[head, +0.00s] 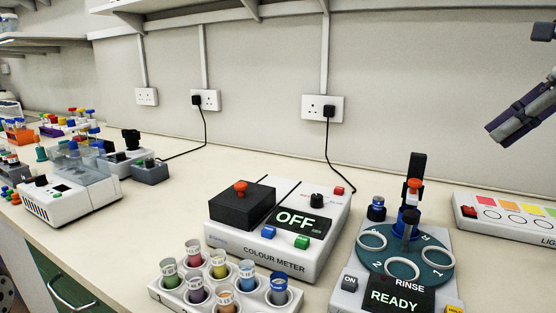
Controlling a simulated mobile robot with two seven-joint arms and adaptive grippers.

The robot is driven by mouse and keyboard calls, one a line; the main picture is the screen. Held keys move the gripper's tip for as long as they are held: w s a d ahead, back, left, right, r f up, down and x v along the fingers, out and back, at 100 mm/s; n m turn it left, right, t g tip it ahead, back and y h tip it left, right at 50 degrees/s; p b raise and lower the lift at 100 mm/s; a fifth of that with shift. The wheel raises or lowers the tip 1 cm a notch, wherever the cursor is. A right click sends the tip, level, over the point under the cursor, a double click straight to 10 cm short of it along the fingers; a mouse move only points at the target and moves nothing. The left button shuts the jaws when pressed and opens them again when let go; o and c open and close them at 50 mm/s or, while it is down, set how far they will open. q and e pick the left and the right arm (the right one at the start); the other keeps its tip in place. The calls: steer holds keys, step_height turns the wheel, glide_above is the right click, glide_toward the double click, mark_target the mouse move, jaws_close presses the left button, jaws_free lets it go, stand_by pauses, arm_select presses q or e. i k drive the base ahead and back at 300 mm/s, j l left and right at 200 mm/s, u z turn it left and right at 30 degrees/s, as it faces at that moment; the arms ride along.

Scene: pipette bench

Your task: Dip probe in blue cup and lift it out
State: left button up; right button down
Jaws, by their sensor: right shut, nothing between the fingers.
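The probe station (348,298) stands at the front right, with a teal turntable (388,262) carrying pale rings and a display reading READY. A dark upright post (418,165) rises behind it with an orange knob (413,185). A dark probe-like rod (411,230) hangs over the turntable in front of a blue part (402,214). I cannot tell whether that part is the blue cup. A small dark-blue jar (376,211) stands at the station's back left. My right gripper (498,132) is shut and empty, high at the upper right, apart from the station. My left gripper is out of view.
A colour meter (262,248) reading OFF sits left of the station. A rack (172,294) of several coloured tubes is in front of it. A light panel (505,220) lies at the right. Other equipment (72,195) crowds the left. Bench behind the meter is clear.

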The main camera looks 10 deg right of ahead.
mark_target(412, 190)
steer(key=k+j, duration=0.25)
steer(key=j, duration=0.15)
steer(key=k+j, duration=0.2)
steer(key=j, duration=0.25)
steer(key=k+j, duration=0.25)
steer(key=j, duration=0.15)
steer(key=k+j, duration=0.2)
steer(key=j, duration=0.2)
